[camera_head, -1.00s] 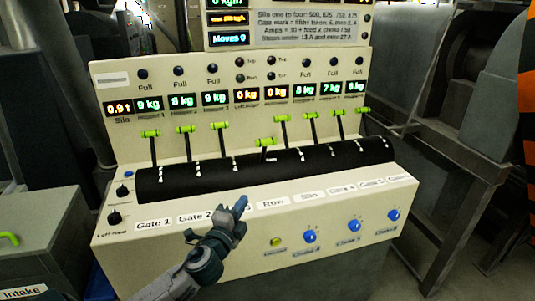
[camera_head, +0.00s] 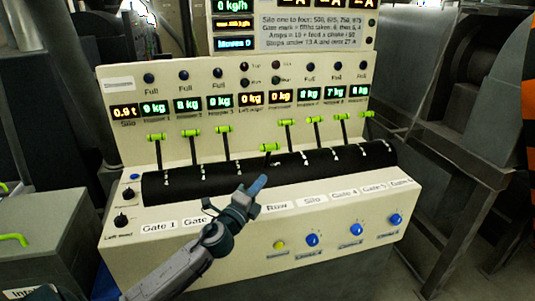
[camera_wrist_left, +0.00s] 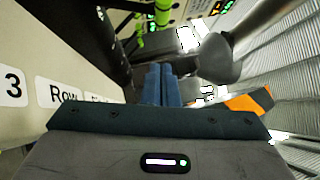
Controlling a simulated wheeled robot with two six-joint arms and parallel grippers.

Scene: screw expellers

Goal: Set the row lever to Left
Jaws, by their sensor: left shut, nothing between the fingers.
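The row lever (camera_head: 270,148) has a green crossbar handle. It is the fourth lever from the left and sits lower than its neighbours, above the black curved cover. Its white "Row" label (camera_head: 277,206) is on the panel front and also shows in the left wrist view (camera_wrist_left: 61,93). My left gripper (camera_head: 259,183) is shut and empty, its blue fingers in front of the black cover, below the row lever and apart from its handle. In the left wrist view, the shut fingers (camera_wrist_left: 160,84) point towards green handles (camera_wrist_left: 163,12) at the top; I cannot tell which handle is the row lever's.
Gate levers stand to the left (camera_head: 223,129), and the silo lever (camera_head: 287,122) is close on the right. Blue knobs (camera_head: 312,240) and a yellow button (camera_head: 280,245) are on the lower panel. Lit displays line the upper panel.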

